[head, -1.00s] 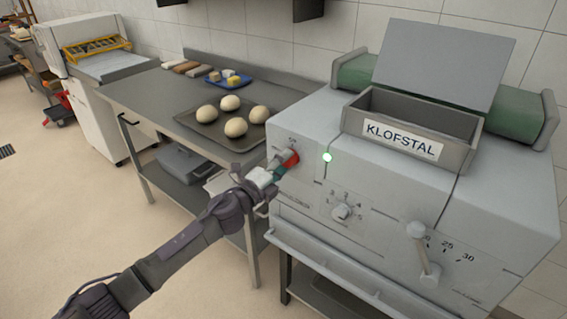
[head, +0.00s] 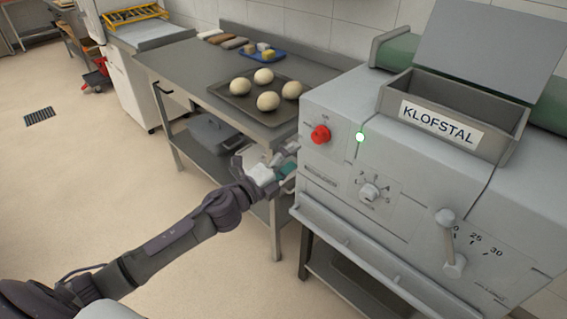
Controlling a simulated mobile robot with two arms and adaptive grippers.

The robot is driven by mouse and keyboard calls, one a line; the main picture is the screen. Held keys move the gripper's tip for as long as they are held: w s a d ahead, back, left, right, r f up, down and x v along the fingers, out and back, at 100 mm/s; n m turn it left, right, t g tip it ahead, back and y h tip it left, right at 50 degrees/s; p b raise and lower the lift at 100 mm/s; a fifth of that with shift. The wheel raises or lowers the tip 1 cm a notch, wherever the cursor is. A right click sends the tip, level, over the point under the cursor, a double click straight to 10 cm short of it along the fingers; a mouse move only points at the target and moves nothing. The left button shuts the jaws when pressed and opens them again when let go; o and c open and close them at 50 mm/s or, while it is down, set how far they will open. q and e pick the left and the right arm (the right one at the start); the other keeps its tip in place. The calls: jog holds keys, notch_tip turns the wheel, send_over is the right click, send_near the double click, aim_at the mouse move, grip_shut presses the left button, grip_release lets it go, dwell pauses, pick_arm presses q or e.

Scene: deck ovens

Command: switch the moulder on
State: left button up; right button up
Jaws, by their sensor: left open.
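The grey moulder (head: 335,180), labelled KLOFSTAL, stands at the right. Its red switch knob (head: 320,134) is on the front face near the left edge, now fully in sight. A green lamp (head: 360,137) glows to the right of the knob. A small numbered dial (head: 370,193) sits lower on the face. My left gripper (head: 290,163) is open and empty, below and left of the red knob and apart from it, in front of the moulder's left edge. My right gripper is not in view.
A steel table (head: 190,65) left of the moulder holds a dark tray (head: 237,104) with several dough balls and a blue tray (head: 281,56). A lever (head: 449,240) sticks out of the moulder's lower right face. Open floor (head: 90,190) lies at left.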

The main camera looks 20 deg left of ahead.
pick_arm(q)
jog(key=shift+v, duration=1.35)
jog(key=s+a+f+n+g+y, duration=0.1)
jog(key=a+f+n+y, duration=0.2)
jog(key=f, duration=0.7)
jog(key=a+f+n+g+y, duration=0.2)
jog(key=a+f+n, duration=0.15)
jog(key=f, duration=0.55)
jog(key=s+a+f+n+g+y, duration=0.1)
jog(key=s+f+n+g, duration=0.2)
jog(key=f, duration=0.6)
jog(key=s+f+n+g, duration=0.1)
jog(key=s+f+n, duration=0.2)
jog(key=s+f, duration=0.4)
jog(key=s+d+f+n+g+y, duration=0.15)
jog(key=s+f+n+g, duration=0.35)
jog(key=s+f, duration=1.35)
jog(key=s+d+f+n+g, duration=0.2)
jog(key=s+d+f, duration=0.1)
jog(key=s, duration=0.7)
jog(key=s+d+f+n+g+h, duration=0.1)
jog(key=s+d+f+n+g, duration=0.1)
jog(key=s, duration=0.7)
jog(key=shift+s+d+f+g, duration=0.35)
jog(key=shift+d+f, duration=0.25)
jog(key=shift+d, duration=0.25)
